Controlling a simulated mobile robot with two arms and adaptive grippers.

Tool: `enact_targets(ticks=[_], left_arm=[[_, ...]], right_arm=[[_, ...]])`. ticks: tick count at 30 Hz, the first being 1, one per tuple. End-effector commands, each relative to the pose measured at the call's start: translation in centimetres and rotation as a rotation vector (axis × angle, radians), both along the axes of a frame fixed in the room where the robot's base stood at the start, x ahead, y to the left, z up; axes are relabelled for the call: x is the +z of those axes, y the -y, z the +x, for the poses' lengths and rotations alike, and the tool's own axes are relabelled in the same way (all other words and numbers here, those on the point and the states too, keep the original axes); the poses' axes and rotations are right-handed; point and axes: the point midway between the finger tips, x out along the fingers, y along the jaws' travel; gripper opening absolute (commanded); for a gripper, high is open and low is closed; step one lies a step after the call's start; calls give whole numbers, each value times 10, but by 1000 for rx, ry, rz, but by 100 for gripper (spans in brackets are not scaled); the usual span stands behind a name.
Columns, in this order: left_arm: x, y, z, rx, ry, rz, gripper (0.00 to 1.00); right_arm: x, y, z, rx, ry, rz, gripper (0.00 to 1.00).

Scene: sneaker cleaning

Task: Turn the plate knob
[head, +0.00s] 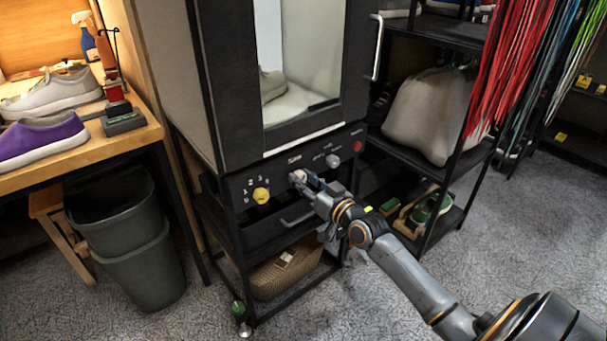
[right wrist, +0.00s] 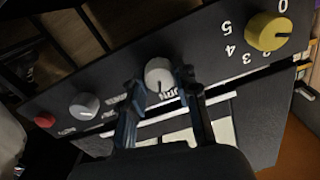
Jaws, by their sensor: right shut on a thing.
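The cabinet's black control panel (head: 250,181) carries a row of knobs. My right gripper (head: 304,180) reaches in from the lower right and is shut on a round white-grey knob near the panel's middle. In the right wrist view my right gripper (right wrist: 160,82) has one finger on each side of this white-grey knob (right wrist: 159,74), whose face shows a dark pointer line. The small lettering beside it is too blurred to read surely as a plate label. My left gripper is not in view.
A yellow knob (head: 261,195) with numbers around it sits left of the held knob. A grey knob (head: 332,161) and a red button (head: 357,146) sit to its right. A shelf rack (head: 449,161) stands close on the right; a dark bin (head: 143,267) stands at left.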

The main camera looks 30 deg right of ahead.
Motion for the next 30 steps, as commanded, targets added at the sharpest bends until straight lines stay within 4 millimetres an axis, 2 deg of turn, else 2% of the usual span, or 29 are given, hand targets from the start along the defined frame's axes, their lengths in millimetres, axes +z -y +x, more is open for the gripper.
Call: enact_targets(ticks=[1, 3, 18, 30], left_arm=[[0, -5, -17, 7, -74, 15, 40], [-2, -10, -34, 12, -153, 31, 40], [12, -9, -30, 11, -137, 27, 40], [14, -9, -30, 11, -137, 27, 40]], right_arm=[[4, 0, 0, 0, -3, 43, 0], [4, 1, 0, -1, -8, 109, 0], [2, 2, 0, -1, -31, 449, 0], [1, 2, 1, -1, -37, 524, 0]])
